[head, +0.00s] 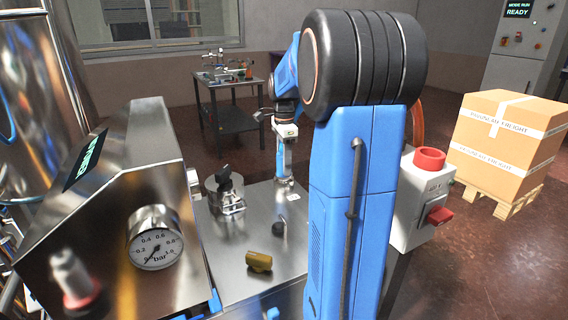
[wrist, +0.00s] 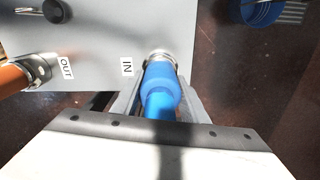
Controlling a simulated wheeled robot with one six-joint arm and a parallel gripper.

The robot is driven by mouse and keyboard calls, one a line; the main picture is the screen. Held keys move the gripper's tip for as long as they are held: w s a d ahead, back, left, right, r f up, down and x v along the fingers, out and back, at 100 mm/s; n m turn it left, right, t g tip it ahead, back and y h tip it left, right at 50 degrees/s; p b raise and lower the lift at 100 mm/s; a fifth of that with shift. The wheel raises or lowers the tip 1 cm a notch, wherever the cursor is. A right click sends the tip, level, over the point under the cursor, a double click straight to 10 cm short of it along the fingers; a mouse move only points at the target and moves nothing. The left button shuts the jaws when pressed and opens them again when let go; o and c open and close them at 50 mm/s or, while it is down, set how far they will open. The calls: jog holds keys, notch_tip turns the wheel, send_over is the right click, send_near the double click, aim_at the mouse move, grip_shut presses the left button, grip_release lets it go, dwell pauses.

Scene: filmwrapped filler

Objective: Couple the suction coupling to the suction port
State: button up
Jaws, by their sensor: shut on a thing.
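The blue suction coupling (wrist: 160,82) sits between the two fingers of my gripper (wrist: 155,92), which is shut on it. In the wrist view its front end lines up with a silver ring (wrist: 160,55) beside the label "IN" (wrist: 127,67). They appear to meet, but I cannot tell whether the ring is the suction port or part of the coupling, or whether anything is locked. In the head view my gripper (head: 285,140) is over the far right part of the steel top, small and partly hidden by my arm.
An orange hose (wrist: 14,77) with a metal fitting is at the "OUT" label (wrist: 66,68). The steel top (head: 235,238) carries a round metal pot (head: 224,196), a brass piece (head: 259,262) and a black knob (head: 279,227). A control box (head: 422,195) with red buttons stands right.

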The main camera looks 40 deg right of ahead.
jog(key=shift+f, duration=0.3)
dwell(0.8)
jog(key=o, duration=1.5)
notch_tip(320, 180, up, 17)
jog(key=shift+r, duration=0.2)
